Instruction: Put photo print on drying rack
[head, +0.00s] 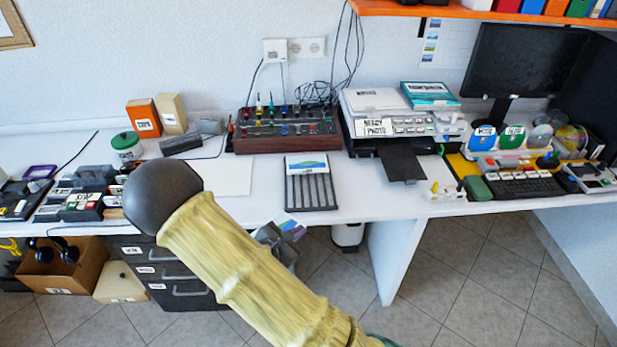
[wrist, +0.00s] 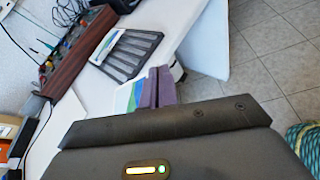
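The drying rack (head: 311,192) is a dark ribbed tray on the white desk, and it also shows in the wrist view (wrist: 137,50). A print with a blue-green picture (head: 306,166) lies across its back end. My gripper (head: 277,237) is in front of the desk's front edge, nearer to me than the rack. Its fingers (wrist: 157,88) are close together in the wrist view, shut on a photo print (wrist: 126,97) with white, green and blue parts. The held print (head: 289,226) sticks out tilted from the fingers. My arm hides part of the desk front.
A mixer with knobs (head: 287,129) stands behind the rack. The printer (head: 387,112) with its black output tray (head: 401,160) is to the right. A white sheet (head: 228,177) lies left of the rack. Drawers (head: 165,270) and a white bin (head: 347,234) are below the desk.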

